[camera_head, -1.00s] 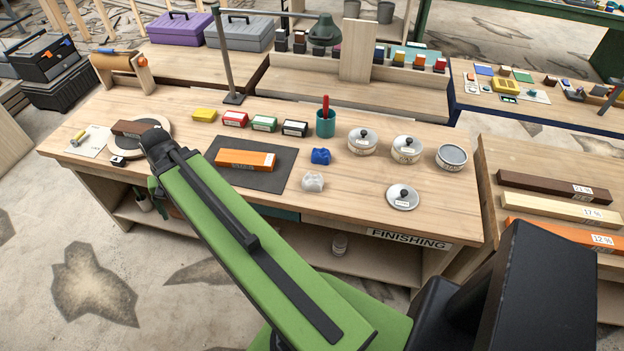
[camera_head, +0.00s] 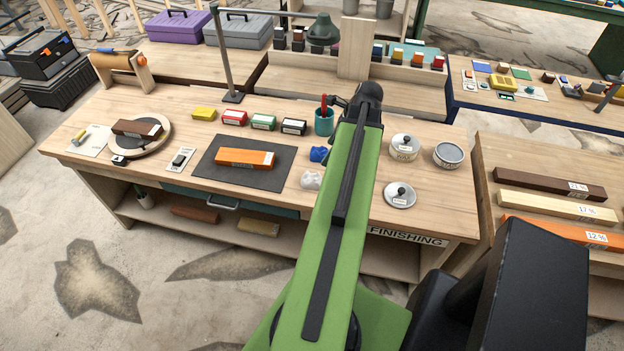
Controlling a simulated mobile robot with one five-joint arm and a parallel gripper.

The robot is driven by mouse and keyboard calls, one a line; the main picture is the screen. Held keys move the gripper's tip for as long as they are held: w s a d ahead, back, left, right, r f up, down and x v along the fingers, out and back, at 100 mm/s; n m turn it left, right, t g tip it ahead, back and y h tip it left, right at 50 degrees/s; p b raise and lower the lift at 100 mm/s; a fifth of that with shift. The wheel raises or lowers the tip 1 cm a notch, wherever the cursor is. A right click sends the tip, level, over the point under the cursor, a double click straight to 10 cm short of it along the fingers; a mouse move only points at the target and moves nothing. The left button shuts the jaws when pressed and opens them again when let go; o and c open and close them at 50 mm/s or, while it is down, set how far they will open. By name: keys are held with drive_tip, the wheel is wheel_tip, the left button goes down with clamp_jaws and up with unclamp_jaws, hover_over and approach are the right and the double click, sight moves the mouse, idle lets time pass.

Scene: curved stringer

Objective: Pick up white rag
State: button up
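The white rag (camera_head: 311,180) lies crumpled on the finishing bench (camera_head: 221,203), just left of my green arm. A blue rag (camera_head: 318,154) lies behind it, partly covered by the arm. The dark end of my arm reaches over the back of the bench, beyond both rags. A dark part of my gripper (camera_head: 338,101) shows beside the cup; its fingers are mostly hidden, so I cannot see whether it is open or shut.
A teal cup (camera_head: 324,122) with a red handle stands close to my arm's end. Tins (camera_head: 404,147) and a lid (camera_head: 399,195) are to the right. An orange block (camera_head: 245,158) lies on a dark mat (camera_head: 215,175) to the left. A lamp post (camera_head: 225,60) rises behind.

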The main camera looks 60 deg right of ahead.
sight(312, 175)
drive_tip(key=b+x, duration=1.5)
drive_tip(key=x, duration=0.2)
drive_tip(key=shift+s+f, duration=0.15)
drive_tip(key=shift+f, duration=0.05)
drive_tip(key=shift+r, duration=0.2)
drive_tip(key=c, duration=1.4)
drive_tip(key=shift+c, duration=0.2)
wheel_tip(312, 175, up, 5)
drive_tip(key=p, duration=0.5)
drive_tip(key=shift+s+r, duration=0.1)
drive_tip(key=shift+r, duration=0.05)
drive_tip(key=s+d+r+p, duration=0.3)
drive_tip(key=s+r+p, duration=0.2)
drive_tip(key=s, duration=0.5)
drive_tip(key=shift+r+p, duration=0.25)
drive_tip(key=shift+p, duration=0.25)
drive_tip(key=shift+s+d+r, duration=0.1)
drive_tip(key=shift+s, duration=0.45)
